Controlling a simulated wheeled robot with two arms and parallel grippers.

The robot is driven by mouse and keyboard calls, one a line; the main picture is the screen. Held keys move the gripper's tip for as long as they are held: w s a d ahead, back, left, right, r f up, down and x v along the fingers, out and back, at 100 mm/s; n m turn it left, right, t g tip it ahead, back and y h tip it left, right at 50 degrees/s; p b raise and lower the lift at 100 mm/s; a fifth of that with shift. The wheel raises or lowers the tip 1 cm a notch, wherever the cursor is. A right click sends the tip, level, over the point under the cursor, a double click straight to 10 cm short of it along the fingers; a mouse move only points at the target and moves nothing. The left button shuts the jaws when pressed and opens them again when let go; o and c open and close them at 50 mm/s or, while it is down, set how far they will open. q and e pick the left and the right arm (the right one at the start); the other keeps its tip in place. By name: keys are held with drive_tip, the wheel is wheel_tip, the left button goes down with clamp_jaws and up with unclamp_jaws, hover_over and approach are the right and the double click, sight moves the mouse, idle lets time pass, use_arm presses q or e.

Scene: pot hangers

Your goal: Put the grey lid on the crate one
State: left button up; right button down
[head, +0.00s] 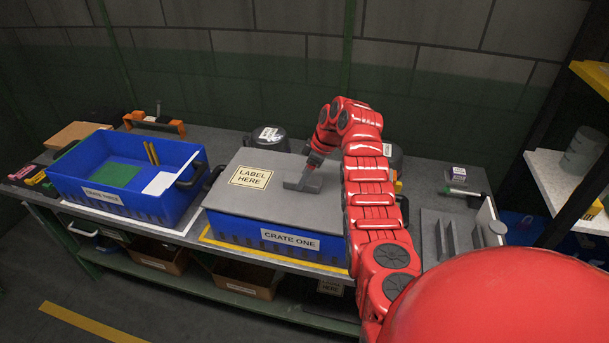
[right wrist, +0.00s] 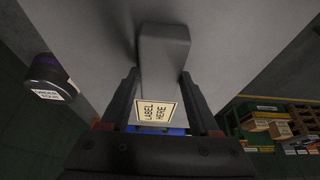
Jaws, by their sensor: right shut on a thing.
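The grey lid (head: 250,205) is a flat panel with a "LABEL HERE" sticker and a raised grey handle (head: 297,186). It lies over the top of the blue crate one (head: 232,226), covering its opening. I cannot tell whether it rests fully on the rim. Crate one stands on the bench with its name label facing front. My right gripper (head: 311,168) is shut on the lid's handle from above. In the right wrist view the handle (right wrist: 163,50) is between the two fingers (right wrist: 159,75), with the lid (right wrist: 232,30) behind. My left gripper is not in view.
Open blue crate three (head: 70,186) stands to the left, close to crate one. A dark pot (head: 267,140) with a label stands behind the lid. A grey plate with upright fins (head: 447,235) is at the right. Cardboard boxes (head: 247,280) sit on the lower shelf.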

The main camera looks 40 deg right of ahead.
drive_tip(key=shift+c, duration=0.2)
unclamp_jaws()
drive_tip(key=shift+r, duration=0.1)
drive_tip(key=shift+s+d+r, duration=0.1)
drive_tip(key=shift+d+r, duration=0.1)
drive_tip(key=shift+r, duration=0.1)
drive_tip(key=shift+b+v, duration=0.6)
drive_tip(key=shift+v, duration=0.15)
drive_tip(key=p+v, duration=0.3)
drive_tip(key=v, duration=0.3)
drive_tip(key=shift+s+r, duration=0.1)
drive_tip(key=shift+r, duration=0.25)
drive_tip(key=b+v, duration=0.2)
drive_tip(key=v, duration=0.6)
